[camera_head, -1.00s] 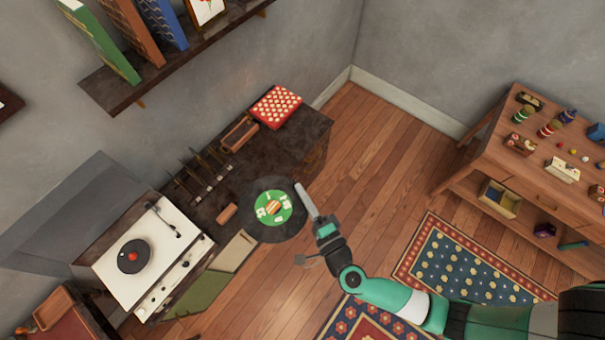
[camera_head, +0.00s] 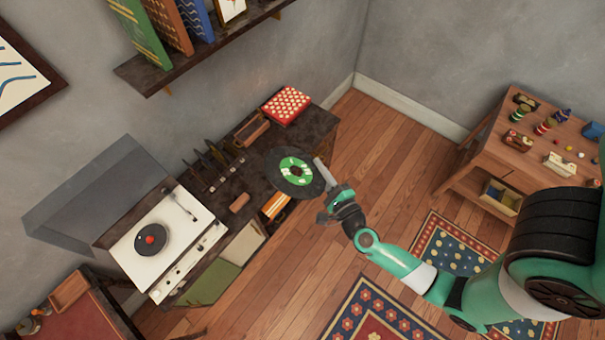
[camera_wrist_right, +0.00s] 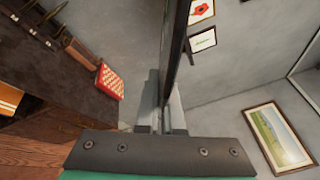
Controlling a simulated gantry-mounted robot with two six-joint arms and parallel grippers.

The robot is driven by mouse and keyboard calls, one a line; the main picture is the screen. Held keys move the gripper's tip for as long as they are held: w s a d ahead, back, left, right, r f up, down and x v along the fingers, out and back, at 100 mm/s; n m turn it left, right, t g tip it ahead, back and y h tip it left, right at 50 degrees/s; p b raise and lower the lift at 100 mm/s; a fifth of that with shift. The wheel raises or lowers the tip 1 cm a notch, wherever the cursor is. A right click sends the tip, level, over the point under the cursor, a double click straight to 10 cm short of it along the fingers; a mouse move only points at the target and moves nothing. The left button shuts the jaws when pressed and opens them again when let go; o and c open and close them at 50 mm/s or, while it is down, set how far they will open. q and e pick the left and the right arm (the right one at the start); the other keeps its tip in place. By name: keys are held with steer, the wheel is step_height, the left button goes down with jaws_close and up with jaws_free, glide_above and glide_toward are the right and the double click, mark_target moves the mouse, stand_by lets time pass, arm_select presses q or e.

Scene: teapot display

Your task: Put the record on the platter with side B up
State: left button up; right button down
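The record (camera_head: 273,161) is black with a green label and white marks too small to read, so I cannot tell which side shows. My right gripper (camera_head: 322,172) is shut on its right edge and holds it, tilted, above the dark cabinet top. In the right wrist view the record (camera_wrist_right: 178,60) stands edge-on between the fingers (camera_wrist_right: 165,118). The white turntable (camera_head: 190,247) is at lower left with its lid raised. My left gripper is not in view.
An orange-striped item (camera_head: 275,207) lies below the record at the cabinet's front. A small brown block (camera_head: 239,202), a rack with dark dividers (camera_head: 215,165), a wooden tray (camera_head: 252,129) and a red dotted box (camera_head: 286,105) are on the cabinet. A bookshelf (camera_head: 200,50) overhangs.

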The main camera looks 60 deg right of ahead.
steer(key=shift+f+m+b, duration=0.15)
steer(key=shift+m+b, duration=0.3)
steer(key=shift+m, duration=0.15)
steer(key=m+b, duration=0.1)
steer(key=m, duration=0.1)
steer(key=m+b, duration=0.1)
steer(key=m, duration=0.1)
steer(key=m+b, duration=0.2)
steer(key=shift+f+m, duration=0.3)
steer(key=m+b, duration=0.6)
steer(key=m, duration=0.4)
steer(key=shift+r+m+b, duration=0.25)
steer(key=shift+m+b, duration=0.1)
steer(key=shift+m, duration=0.75)
steer(key=m+b, duration=0.1)
steer(key=m, duration=0.4)
steer(key=shift+b, duration=0.4)
steer(key=m+b, duration=0.1)
steer(key=m, duration=0.2)
steer(key=shift+r+m, duration=0.1)
steer(key=shift+m, duration=0.3)
steer(key=shift+r+m, duration=0.1)
steer(key=shift+m, duration=0.7)
steer(key=shift+a+r, duration=0.1)
steer(key=shift+r, duration=0.05)
